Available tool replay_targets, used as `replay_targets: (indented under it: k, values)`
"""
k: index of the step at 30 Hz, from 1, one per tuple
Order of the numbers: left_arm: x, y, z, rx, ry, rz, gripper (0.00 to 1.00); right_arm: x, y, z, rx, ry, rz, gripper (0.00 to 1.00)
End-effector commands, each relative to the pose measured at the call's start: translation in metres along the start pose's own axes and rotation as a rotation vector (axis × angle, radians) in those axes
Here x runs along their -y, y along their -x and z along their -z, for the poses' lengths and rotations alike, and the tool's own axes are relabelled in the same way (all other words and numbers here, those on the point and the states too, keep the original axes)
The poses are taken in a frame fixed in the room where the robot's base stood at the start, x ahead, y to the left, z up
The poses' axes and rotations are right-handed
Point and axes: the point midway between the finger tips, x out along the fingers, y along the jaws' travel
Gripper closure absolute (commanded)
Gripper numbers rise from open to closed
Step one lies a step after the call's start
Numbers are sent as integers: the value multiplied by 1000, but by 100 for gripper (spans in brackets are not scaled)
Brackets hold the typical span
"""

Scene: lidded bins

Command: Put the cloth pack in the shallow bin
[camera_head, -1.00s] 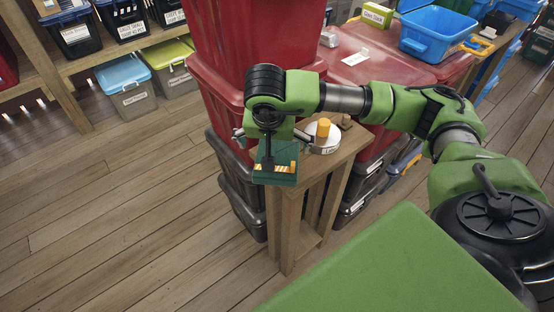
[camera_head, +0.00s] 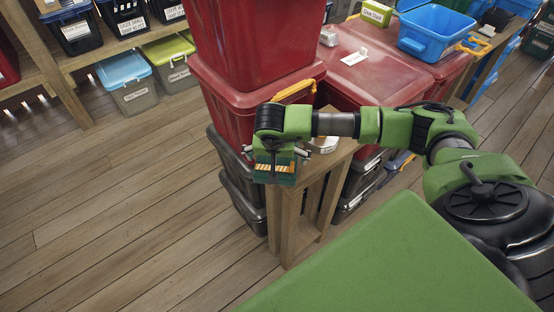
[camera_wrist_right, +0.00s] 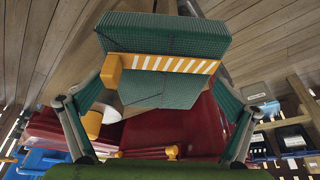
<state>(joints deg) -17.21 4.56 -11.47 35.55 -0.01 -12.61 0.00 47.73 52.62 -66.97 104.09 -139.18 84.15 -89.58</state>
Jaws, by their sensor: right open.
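The cloth pack is the green block with a yellow-and-white striped band (camera_head: 275,170) on the left front corner of a small wooden stand. In the right wrist view the pack (camera_wrist_right: 165,38) shows large, its striped band and a yellow buckle lying across it. My right gripper (camera_head: 274,156) is open and low over the pack. In the wrist view its fingers stand apart on either side of the pack; whether they touch it I cannot tell. An open blue bin (camera_head: 425,47) sits on a red lid at the back right; whether it is the shallow bin I cannot tell. My left gripper is not in view.
Stacked red bins (camera_head: 238,105) rise right behind the gripper. The wooden stand (camera_head: 318,180) also holds a round white item (camera_head: 326,145), partly behind my arm. Shelves with labelled bins (camera_head: 128,84) are at the upper left. The floor at the left is clear.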

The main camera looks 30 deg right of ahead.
Motion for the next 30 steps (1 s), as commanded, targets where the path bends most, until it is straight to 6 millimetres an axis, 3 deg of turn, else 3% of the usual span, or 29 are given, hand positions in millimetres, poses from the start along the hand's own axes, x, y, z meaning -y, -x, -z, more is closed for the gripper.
replay_targets:
  k: [1,6,8,9,20,27,30]
  values:
    - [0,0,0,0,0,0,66,0,0,0,0,0,0,3]
    - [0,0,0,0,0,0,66,0,0,0,0,0,0,47]
    - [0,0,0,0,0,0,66,0,0,0,0,0,-1,47]
    - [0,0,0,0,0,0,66,0,1,1,-2,-1,1,52]
    - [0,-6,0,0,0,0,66,1,6,4,-4,-2,2,52]
    - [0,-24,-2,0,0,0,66,1,27,13,-7,-1,5,52]
    - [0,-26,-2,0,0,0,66,-1,44,7,-4,2,6,52]
